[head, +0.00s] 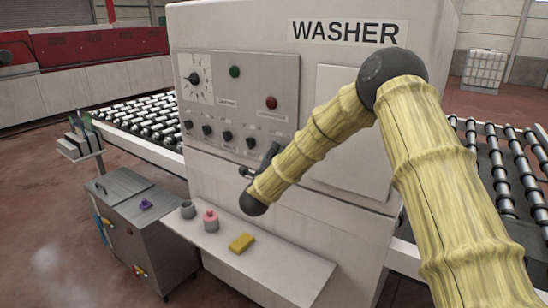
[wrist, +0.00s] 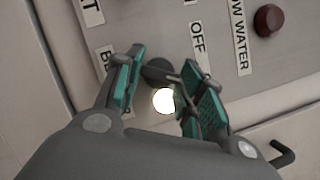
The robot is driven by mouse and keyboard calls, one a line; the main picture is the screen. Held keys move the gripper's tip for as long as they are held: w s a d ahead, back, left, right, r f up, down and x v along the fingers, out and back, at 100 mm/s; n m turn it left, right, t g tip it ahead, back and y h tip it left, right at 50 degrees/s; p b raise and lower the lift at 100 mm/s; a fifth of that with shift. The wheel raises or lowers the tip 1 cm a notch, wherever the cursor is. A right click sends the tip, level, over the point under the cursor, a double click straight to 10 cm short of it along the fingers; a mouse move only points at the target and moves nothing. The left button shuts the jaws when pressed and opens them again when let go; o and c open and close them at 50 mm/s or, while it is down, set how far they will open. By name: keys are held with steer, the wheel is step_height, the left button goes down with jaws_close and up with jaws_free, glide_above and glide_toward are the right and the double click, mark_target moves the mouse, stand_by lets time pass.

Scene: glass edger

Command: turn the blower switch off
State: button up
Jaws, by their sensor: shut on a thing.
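In the wrist view my gripper (wrist: 160,72) has its two teal-padded fingers on either side of a dark rotary switch (wrist: 157,69), closed on it. A label reading OFF (wrist: 198,38) is beside the switch, and another label (wrist: 106,62) starting with B is partly hidden by the left finger. A bright white lamp (wrist: 163,100) glows between the fingers. In the head view my gripper (head: 262,162) is at the lower right of the washer control panel (head: 245,82), and my arm hides part of that corner. The switch's exact pointing is hard to tell.
Several other dark knobs, such as one at the row's left (head: 187,124), line the panel. A dark red button (wrist: 269,19) is close by. A white shelf (head: 285,272) below holds a pink container (head: 210,221) and a yellow sponge (head: 241,243).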

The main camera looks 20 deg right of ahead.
steer(key=shift+r+n+g+y+p, duration=0.15)
steer(key=shift+n+g+y+p, duration=0.4)
steer(key=shift+n, duration=1.45)
steer(key=shift+r+n+g+y+p, duration=0.2)
steer(key=shift+n+g+p, duration=0.5)
steer(key=shift+n, duration=1.3)
steer(key=shift+r+n+g+y+p, duration=0.1)
steer(key=shift+n+g+y+p, duration=0.55)
steer(key=shift+n, duration=1.35)
steer(key=o, duration=1)
steer(key=v, duration=1.2)
steer(key=shift+a+g+h, duration=0.25)
steer(key=shift+g+h, duration=0.05)
steer(key=shift+w, duration=0.2)
